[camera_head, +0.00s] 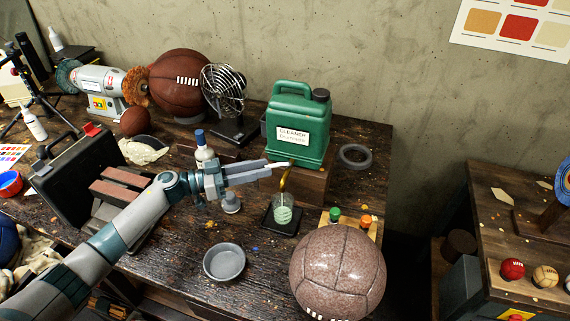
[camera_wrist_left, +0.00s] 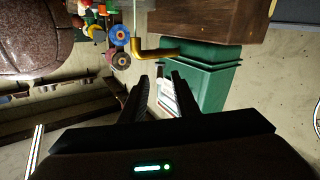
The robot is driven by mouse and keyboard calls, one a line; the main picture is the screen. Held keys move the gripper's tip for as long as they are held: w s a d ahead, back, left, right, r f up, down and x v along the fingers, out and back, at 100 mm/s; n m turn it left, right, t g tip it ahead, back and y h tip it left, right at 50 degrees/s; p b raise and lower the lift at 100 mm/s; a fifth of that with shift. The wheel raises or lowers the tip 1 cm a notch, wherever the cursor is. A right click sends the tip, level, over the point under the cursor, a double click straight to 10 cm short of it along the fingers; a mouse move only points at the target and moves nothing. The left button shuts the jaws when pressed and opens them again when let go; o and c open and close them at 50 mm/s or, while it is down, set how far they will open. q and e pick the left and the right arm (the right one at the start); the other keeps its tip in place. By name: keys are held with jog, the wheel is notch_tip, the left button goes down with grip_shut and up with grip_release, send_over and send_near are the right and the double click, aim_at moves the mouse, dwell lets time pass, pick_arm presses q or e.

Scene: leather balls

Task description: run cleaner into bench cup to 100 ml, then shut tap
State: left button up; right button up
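The green cleaner jug (camera_head: 298,125) stands on a wooden block at the back of the bench. A brass-coloured spout (camera_head: 284,179) hangs below its front; it also shows as a bent pipe in the wrist view (camera_wrist_left: 155,51). The clear bench cup (camera_head: 283,210) stands under the spout on a dark pad and looks pale green with light bands; its level cannot be read. My left gripper (camera_head: 292,164) is at the jug's lower front, just above the spout.
A grey dish (camera_head: 224,262) and a large brown ball (camera_head: 337,272) lie in front. A white bottle (camera_head: 204,147) stands behind my left wrist. Green- and orange-capped bottles (camera_head: 350,219) stand right of the cup. A dark ring (camera_head: 355,156) lies right of the jug.

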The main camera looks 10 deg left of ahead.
aim_at(279, 165)
pick_arm(q)
jog(key=b+x, duration=0.1)
jog(key=x, duration=0.5)
jog(key=shift+w+d, duration=0.1)
jog(key=shift+d, duration=0.15)
jog(key=shift+w+d+b, duration=0.25)
jog(key=shift+d+b, duration=0.05)
jog(key=shift+d, duration=0.25)
grip_shut()
